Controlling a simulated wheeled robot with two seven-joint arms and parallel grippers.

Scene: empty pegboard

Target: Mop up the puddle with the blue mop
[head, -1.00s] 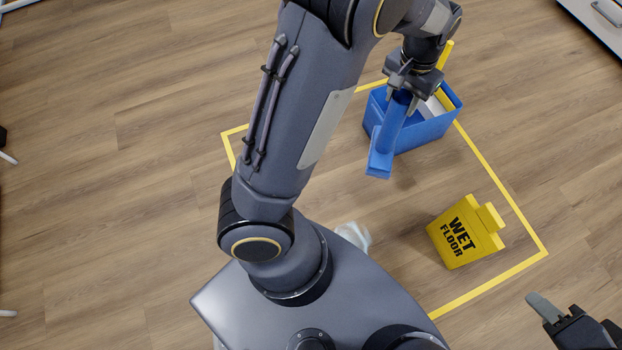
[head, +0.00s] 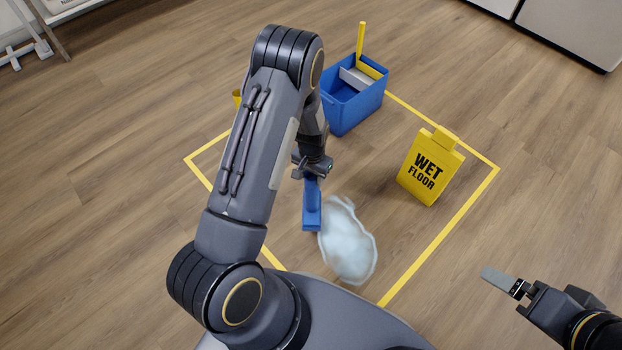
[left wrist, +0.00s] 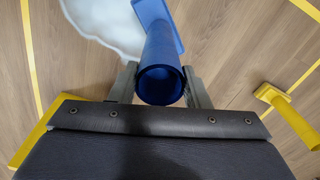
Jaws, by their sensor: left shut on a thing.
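The blue mop (head: 312,207) is in my left gripper (head: 312,175), which is shut on its handle. The mop's head points down toward the near side, at the left edge of the puddle; I cannot tell whether it touches the floor. The puddle (head: 348,242) is a pale, whitish patch on the wood floor. In the left wrist view the mop's round handle end (left wrist: 160,85) sits between the fingers, with the puddle (left wrist: 105,25) behind it at the upper left. My right gripper (head: 505,283) is at the lower right, away from the puddle; its opening is unclear.
A blue bucket (head: 342,113) with a grey wringer and a yellow handle stands behind. A yellow wet floor sign (head: 430,165) stands to the right of the puddle. Yellow tape (head: 440,237) outlines the area. Floor between sign and puddle is clear.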

